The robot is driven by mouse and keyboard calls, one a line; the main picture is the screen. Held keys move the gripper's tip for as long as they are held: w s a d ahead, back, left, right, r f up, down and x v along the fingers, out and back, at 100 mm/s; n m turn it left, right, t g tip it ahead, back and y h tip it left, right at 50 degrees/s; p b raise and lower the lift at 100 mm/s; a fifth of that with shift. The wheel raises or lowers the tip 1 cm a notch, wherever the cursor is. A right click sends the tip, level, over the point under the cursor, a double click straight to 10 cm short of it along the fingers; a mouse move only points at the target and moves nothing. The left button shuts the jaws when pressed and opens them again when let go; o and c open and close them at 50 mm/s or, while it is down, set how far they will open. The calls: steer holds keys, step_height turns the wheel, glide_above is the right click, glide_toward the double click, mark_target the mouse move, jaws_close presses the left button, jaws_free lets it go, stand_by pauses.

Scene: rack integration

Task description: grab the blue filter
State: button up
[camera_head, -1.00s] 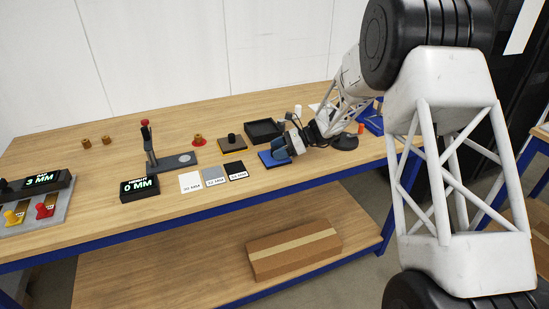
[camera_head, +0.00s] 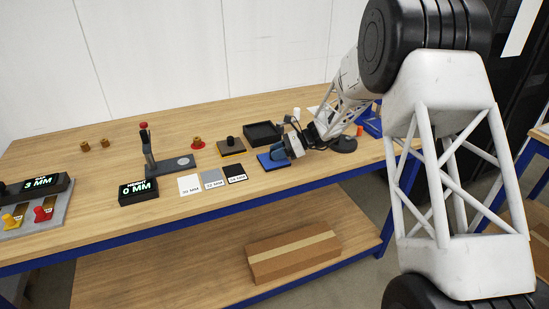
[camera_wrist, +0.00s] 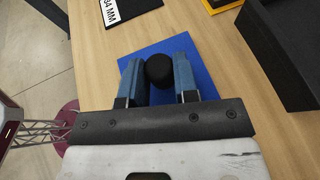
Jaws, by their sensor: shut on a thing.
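The blue filter (camera_wrist: 206,82) is a flat blue square with a round black knob (camera_wrist: 159,69) on top. In the wrist view it lies under my gripper (camera_wrist: 160,78), whose two blue-grey fingers stand on either side of the knob. My gripper is shut on the knob. In the head view the blue filter (camera_head: 270,161) is on the wooden table near its front edge, and my gripper (camera_head: 287,152) reaches it from the right, hiding part of it. I cannot tell whether the filter is touching the tabletop.
A yellow-edged black filter with a knob (camera_head: 231,147) and a black open tray (camera_head: 263,133) stand close behind. Labelled cards (camera_head: 212,179) lie to the left, beside a gauge stand (camera_head: 165,160) and a "0 MM" display (camera_head: 138,191). A dark round base (camera_head: 343,145) is to the right.

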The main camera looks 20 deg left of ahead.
steer(key=shift+r, duration=0.1)
steer(key=shift+r, duration=1.5)
steer(key=shift+s+d+r, duration=0.15)
steer(key=shift+s+r, duration=0.05)
steer(key=s+d+r, duration=0.1)
steer(key=s+d, duration=0.7)
steer(key=s, duration=0.5)
steer(key=shift+d+r, duration=0.2)
steer(key=shift+d, duration=0.1)
